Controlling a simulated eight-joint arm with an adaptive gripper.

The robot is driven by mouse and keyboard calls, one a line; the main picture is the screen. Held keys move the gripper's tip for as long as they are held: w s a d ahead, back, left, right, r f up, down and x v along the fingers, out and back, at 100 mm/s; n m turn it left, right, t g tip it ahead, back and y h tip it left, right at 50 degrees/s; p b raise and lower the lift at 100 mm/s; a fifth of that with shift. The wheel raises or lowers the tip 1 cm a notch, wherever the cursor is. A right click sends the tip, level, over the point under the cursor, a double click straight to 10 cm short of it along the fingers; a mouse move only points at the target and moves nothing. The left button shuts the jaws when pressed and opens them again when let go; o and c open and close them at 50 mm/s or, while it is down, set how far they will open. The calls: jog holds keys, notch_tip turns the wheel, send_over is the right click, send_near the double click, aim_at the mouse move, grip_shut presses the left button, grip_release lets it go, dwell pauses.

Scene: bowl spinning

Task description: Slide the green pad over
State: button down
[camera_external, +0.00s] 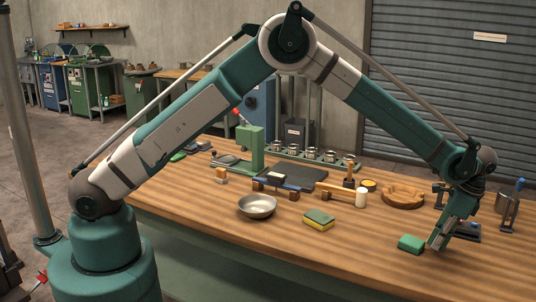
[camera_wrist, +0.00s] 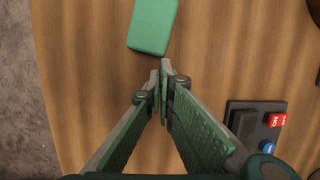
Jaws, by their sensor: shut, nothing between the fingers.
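The green pad (camera_external: 411,243) lies flat on the wooden table near its front edge, toward the right. In the wrist view the green pad (camera_wrist: 153,26) is at the top, just ahead of my fingertips. My gripper (camera_external: 434,246) points down at the table, close beside the pad on its right. In the wrist view my gripper (camera_wrist: 162,70) has its fingertips together with nothing between them. I cannot tell whether the fingertips touch the pad.
A dark control box (camera_wrist: 255,122) with red and blue buttons sits right of my gripper. Bare table lies between sponge and pad.

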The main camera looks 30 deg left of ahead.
jog(key=a+b, duration=0.3)
jog(key=a, duration=1.3)
jog(key=shift+b, duration=0.3)
jog(key=shift+d, duration=0.15)
dwell(0.4)
jog(key=shift+d, duration=0.45)
jog(key=d, duration=0.3)
jog(key=shift+b, duration=0.3)
jog(key=v, duration=1)
jog(key=shift+p, duration=0.45)
jog(key=shift+s, duration=0.1)
